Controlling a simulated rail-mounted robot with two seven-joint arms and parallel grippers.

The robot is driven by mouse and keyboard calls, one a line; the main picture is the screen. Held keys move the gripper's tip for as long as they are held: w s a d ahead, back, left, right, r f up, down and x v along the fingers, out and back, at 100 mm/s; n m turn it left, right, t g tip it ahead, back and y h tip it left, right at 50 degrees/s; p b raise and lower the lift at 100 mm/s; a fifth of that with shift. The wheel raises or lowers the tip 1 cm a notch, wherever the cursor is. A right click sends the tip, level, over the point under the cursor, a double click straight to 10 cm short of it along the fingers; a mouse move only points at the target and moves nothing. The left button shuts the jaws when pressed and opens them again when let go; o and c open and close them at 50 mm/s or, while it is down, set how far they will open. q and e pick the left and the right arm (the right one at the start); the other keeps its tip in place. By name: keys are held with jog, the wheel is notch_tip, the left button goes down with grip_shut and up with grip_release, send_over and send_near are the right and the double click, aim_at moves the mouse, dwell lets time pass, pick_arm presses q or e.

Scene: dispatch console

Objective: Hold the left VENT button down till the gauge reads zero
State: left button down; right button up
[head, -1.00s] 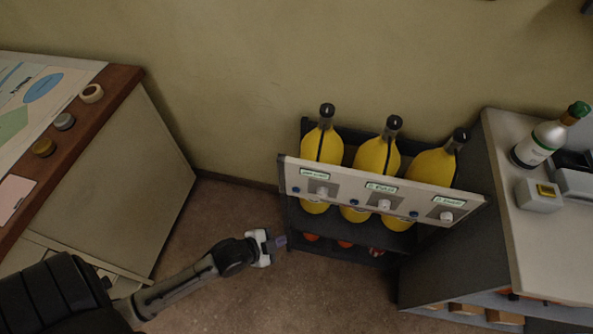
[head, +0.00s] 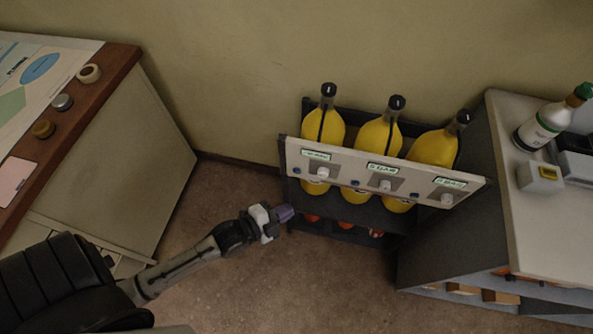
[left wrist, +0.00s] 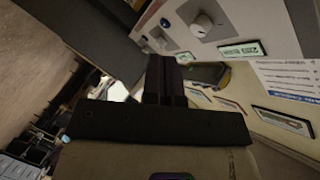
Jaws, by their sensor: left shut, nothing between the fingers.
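A rack of yellow cylinders carries a pale panel (head: 350,167) with three green-edged labels, white knobs and small blue buttons. The left blue button (head: 296,171) sits beside the left white knob (head: 323,172). Label words are too small to read, and I cannot make out a gauge reading. My left gripper (head: 285,213) is shut and empty, below the panel's left end and apart from the left button. In the left wrist view its closed fingers (left wrist: 165,78) point toward the panel, where a blue button (left wrist: 165,22) and a white knob (left wrist: 202,25) show. My right gripper is not in view.
The yellow cylinders (head: 376,138) stand behind the panel. A grey cabinet (head: 545,215) with a bottle (head: 543,125) and a small box (head: 541,178) stands at right. A wood-edged console (head: 85,115) stands at left. Floor between is clear.

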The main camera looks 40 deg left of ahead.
aim_at(297, 171)
pick_arm(q)
jog(key=w+a+b, duration=0.2)
jog(key=w+a, duration=0.2)
jog(key=w, duration=0.3)
jog(key=shift+w+b, duration=0.35)
jog(key=shift+b, duration=0.05)
jog(key=shift+a, duration=0.1)
dwell(0.6)
dwell(0.8)
jog(key=shift+w, duration=0.1)
dwell(0.5)
jog(key=shift+w+a, duration=0.25)
jog(key=shift+w, duration=0.05)
jog(key=shift+w+p, duration=0.1)
jog(key=shift+p, duration=0.2)
